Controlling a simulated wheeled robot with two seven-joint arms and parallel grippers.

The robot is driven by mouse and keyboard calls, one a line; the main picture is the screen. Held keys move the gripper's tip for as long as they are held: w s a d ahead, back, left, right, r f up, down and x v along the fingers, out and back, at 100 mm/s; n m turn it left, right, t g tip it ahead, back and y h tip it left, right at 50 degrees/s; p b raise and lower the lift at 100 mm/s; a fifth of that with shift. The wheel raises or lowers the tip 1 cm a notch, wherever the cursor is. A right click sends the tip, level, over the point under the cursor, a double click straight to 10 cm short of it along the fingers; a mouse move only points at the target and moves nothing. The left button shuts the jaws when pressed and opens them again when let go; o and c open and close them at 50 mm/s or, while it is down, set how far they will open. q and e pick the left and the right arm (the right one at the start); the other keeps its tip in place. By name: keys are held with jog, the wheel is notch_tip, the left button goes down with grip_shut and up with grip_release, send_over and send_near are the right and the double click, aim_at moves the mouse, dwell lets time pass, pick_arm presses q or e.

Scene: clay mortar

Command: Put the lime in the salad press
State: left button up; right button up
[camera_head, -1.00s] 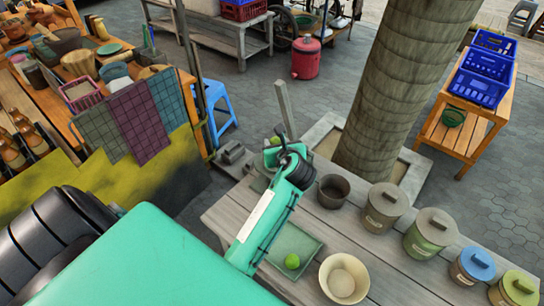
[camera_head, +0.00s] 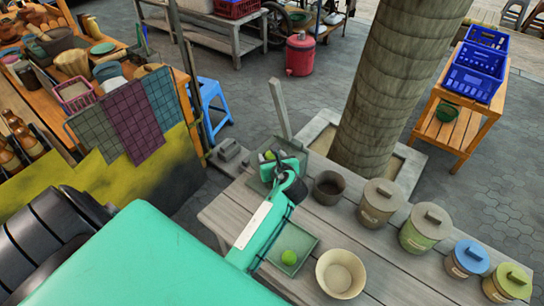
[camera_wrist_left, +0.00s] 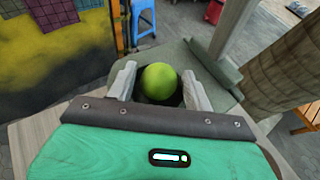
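The salad press appears to be the grey-green piece (camera_head: 254,165) with an upright lever, at the table's far left end. It also shows in the left wrist view (camera_wrist_left: 178,57). A green lime (camera_head: 269,155) is at the press, and in the left wrist view the lime (camera_wrist_left: 160,80) lies over a dark opening. My left gripper (camera_wrist_left: 159,88) is open, one pale finger on each side of this lime, with small gaps visible. In the head view the left gripper (camera_head: 278,160) is at the press, its fingers mostly hidden. My right gripper is not in view.
A second lime (camera_head: 289,257) sits on a green square tray (camera_head: 304,243). A dark pot (camera_head: 328,188), a cream bowl (camera_head: 341,273) and several lidded canisters stand along the table. A thick trunk (camera_head: 385,100) rises behind it.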

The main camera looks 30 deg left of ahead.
pick_arm(q)
jog(key=shift+o, duration=0.4)
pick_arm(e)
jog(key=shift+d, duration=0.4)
pick_arm(q)
jog(key=shift+s+d+r, duration=0.15)
jog(key=b+v, duration=0.1)
jog(key=v, duration=1)
jog(key=shift+d+r, duration=0.25)
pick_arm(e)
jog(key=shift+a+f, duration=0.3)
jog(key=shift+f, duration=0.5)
pick_arm(q)
jog(key=shift+s, duration=0.1)
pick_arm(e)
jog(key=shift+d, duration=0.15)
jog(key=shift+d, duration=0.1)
